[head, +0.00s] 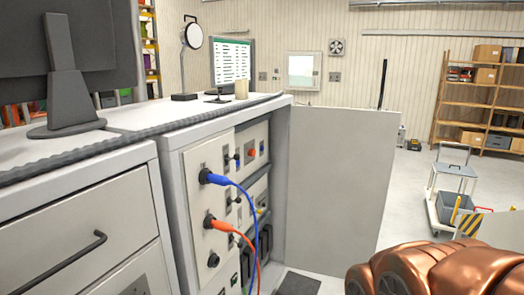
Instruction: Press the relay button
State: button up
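An open cabinet holds a control panel (200,165) under the bench, left of centre. A blue plug (213,178) and an orange plug (217,224) sit in its front, their cables hanging down. A small red round button-like part (252,153) shows on the panel section to the right, beside a small blue part. A dark round part (213,260) is low on the left section. No label is readable, so I cannot tell which part is the relay button. My gripper is not in view.
The cabinet's grey door (335,190) stands open to the right. Drawers (85,225) are on the left; a monitor (90,45) and lamp (191,40) stand on the bench. A ridged copper-coloured shape (440,270) fills the lower right. A trolley (450,190) stands beyond.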

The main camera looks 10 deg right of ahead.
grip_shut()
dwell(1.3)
